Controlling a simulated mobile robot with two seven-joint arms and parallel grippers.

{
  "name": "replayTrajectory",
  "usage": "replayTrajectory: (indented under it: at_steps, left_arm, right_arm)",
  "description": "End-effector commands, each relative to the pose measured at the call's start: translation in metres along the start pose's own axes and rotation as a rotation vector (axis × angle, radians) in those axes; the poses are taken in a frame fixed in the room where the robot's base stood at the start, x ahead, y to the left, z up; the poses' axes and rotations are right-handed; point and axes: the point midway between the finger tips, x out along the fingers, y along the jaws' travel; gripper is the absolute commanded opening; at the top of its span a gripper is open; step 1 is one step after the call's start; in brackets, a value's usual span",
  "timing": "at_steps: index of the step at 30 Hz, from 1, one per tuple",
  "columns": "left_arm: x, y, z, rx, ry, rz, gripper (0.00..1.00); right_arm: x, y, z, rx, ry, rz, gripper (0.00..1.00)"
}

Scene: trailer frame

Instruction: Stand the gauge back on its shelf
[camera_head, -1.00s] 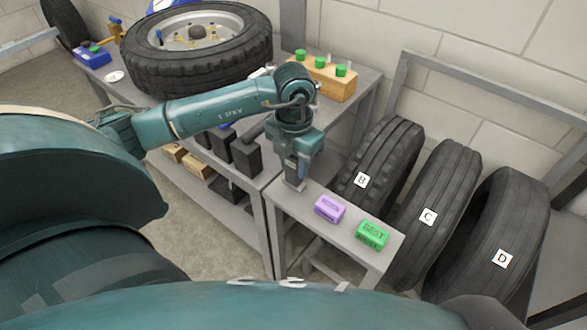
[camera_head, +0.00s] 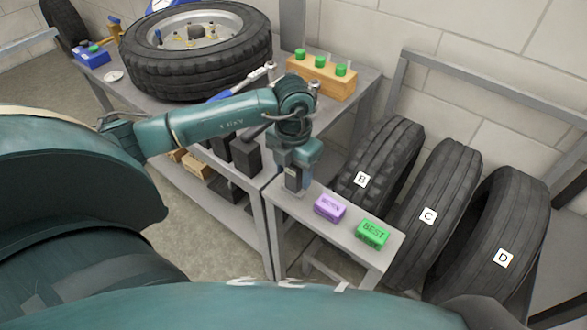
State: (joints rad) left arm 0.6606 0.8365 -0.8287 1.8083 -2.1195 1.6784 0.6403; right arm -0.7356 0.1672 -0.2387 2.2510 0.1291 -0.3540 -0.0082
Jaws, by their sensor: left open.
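My left gripper (camera_head: 296,186) reaches down from its wrist to the left end of a small grey shelf (camera_head: 348,238). It is open, and its fingertips are close to the shelf top. A dark upright part shows at the gripper's tip; I cannot tell whether it is a finger or the gauge. I cannot clearly pick out the gauge elsewhere; my gripper hides part of that end of the shelf. A purple block (camera_head: 330,207) and a green block (camera_head: 373,233) lie on the shelf to the right of my gripper. My right gripper is not in view.
A workbench (camera_head: 352,112) holds a wheel (camera_head: 195,80), a wooden block with green-topped pieces (camera_head: 322,80) and a blue-handled tool (camera_head: 232,91). Dark boxes (camera_head: 245,155) stand below my forearm. Tyres B (camera_head: 385,160), C (camera_head: 440,185) and D (camera_head: 510,220) lean at the right.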

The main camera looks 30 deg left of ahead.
Motion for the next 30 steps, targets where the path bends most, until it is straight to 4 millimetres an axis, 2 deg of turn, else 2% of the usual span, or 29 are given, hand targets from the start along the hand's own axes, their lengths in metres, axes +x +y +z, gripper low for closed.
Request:
replayTrajectory:
  at_steps: [5, 7, 15, 21, 27, 30]
  left_arm:
    - [-0.009, 0.000, 0.001, 0.000, -0.003, 0.000, 0.54]
    - [-0.020, 0.001, 0.001, 0.000, -0.005, 0.001, 0.54]
    - [-0.079, 0.000, 0.001, 0.001, -0.006, 0.000, 0.54]
    - [-0.111, 0.000, 0.001, 0.001, -0.004, 0.000, 0.54]
    - [-0.123, 0.000, 0.000, 0.000, -0.001, 0.000, 0.54]
    - [-0.118, -0.009, -0.002, 0.020, 0.008, -0.038, 0.54]
  right_arm:
    - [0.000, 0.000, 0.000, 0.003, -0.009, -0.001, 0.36]
    - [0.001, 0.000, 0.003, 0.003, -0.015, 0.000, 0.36]
    - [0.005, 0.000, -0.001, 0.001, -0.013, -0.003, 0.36]
    - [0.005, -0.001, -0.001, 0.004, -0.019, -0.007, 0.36]
    - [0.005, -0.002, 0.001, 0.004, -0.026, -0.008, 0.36]
    - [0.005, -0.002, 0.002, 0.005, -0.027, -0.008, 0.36]
